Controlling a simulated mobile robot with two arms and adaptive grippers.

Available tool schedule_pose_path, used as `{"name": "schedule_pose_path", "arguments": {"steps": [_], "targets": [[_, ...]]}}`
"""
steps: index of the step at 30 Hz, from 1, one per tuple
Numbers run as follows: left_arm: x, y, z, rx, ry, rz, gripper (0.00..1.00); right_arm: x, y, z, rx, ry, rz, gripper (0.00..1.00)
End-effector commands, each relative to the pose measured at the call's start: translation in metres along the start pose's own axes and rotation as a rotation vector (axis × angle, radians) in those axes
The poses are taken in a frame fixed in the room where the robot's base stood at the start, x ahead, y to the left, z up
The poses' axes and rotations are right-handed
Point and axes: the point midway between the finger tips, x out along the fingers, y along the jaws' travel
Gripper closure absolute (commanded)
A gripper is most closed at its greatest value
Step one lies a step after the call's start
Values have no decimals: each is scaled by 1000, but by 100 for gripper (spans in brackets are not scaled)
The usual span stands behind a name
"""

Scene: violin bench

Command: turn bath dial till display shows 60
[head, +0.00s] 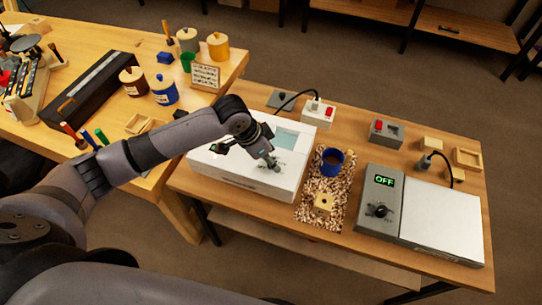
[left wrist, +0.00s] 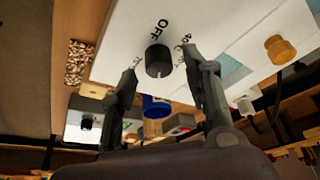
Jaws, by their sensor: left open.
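A white box unit (head: 240,183) with a pale teal window (head: 287,138) stands on the bench. In the left wrist view a black dial (left wrist: 158,60) sits on its white face, with OFF and 40 printed beside it. My left gripper (head: 272,163) is over the front right of this unit. In the left wrist view the gripper (left wrist: 160,78) is open, with the dial between and just beyond its fingertips; contact cannot be told. A grey unit (head: 366,228) to the right has a green display (head: 384,181) reading OFF and a black dial (head: 378,210). My right gripper is not in view.
A white box with a red switch (head: 318,114) and a grey switch box (head: 385,133) are behind. A second table with jars is at left.

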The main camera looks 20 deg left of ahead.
Motion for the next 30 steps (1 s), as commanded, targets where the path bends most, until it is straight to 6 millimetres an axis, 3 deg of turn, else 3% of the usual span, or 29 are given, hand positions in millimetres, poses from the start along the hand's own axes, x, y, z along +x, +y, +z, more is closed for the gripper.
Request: {"name": "schedule_pose_path", "arguments": {"steps": [12,30], "targets": [[10,0,0,1,-1,0,56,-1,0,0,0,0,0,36],[9,0,0,1,0,0,96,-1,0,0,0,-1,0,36]]}}
